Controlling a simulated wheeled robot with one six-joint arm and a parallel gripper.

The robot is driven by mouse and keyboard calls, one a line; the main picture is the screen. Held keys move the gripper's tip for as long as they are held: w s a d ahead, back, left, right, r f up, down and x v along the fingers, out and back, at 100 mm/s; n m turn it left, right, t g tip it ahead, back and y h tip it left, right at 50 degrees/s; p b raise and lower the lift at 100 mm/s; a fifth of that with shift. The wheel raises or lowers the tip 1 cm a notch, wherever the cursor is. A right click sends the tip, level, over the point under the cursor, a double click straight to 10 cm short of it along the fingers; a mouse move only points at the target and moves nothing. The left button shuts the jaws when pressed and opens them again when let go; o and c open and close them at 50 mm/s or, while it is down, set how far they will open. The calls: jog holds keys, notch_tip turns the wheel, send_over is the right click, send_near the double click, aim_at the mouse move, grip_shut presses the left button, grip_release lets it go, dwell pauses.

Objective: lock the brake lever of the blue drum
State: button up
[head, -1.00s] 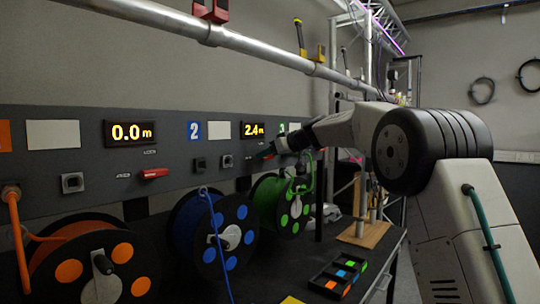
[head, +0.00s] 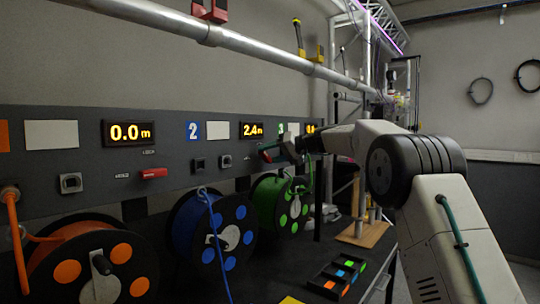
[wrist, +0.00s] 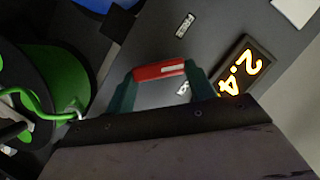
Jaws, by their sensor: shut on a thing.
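The blue drum (head: 205,236), under the number 2 and the 2.4 m display (head: 251,130), stands in the middle of the row. Its red brake lever (wrist: 157,71) lies between my gripper's two teal fingers (wrist: 162,78) in the wrist view. My gripper (head: 271,154) is shut on the lever at the panel, just below the display in the head view. The lever slants, its far end lying between two small white labels (wrist: 185,25); the one nearer my gripper is partly hidden by a finger. The lever's pivot is hard to make out.
An orange drum (head: 65,262) with its own red lever (head: 153,173) stands left, and a green drum (head: 268,210) right of the blue one. A tray of coloured blocks (head: 338,277) lies on the bench. A metal pipe (head: 240,42) runs above the panel.

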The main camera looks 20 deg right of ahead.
jog(key=m, duration=0.1)
jog(key=m+y, duration=0.2)
jog(key=shift+w+d+f+m, duration=0.15)
jog(key=shift+d+f+m, duration=0.1)
jog(key=shift+m, duration=0.05)
jog(key=shift+w+d+f+m+y, duration=0.15)
jog(key=shift+m+y, duration=0.25)
jog(key=shift+m, duration=0.55)
jog(key=shift+s+a+f+m+y, duration=0.1)
jog(key=shift+m+y, duration=0.3)
jog(key=shift+m, duration=0.55)
jog(key=o, duration=1)
jog(key=shift+d, duration=0.1)
jog(key=shift+v, duration=3.9)
jog(key=shift+f, duration=0.1)
